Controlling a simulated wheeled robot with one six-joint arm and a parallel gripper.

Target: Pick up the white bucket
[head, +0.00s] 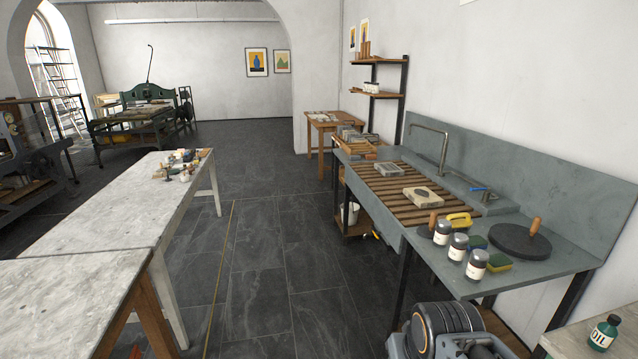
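A small white bucket (350,212) stands under the sink bench, on a low wooden shelf (355,229) at the middle right. It is far from the camera and small in the picture. A dark leg of the bench hides part of it. My gripper does not show in the head view, so I cannot see whether it is open or shut.
The sink bench (545,262) carries bottles, sponges, a stone block and a round dark slab (519,242). Long grey tables (110,215) stand at the left. Tiled floor (275,260) between them is clear. A green oil bottle (604,334) stands bottom right.

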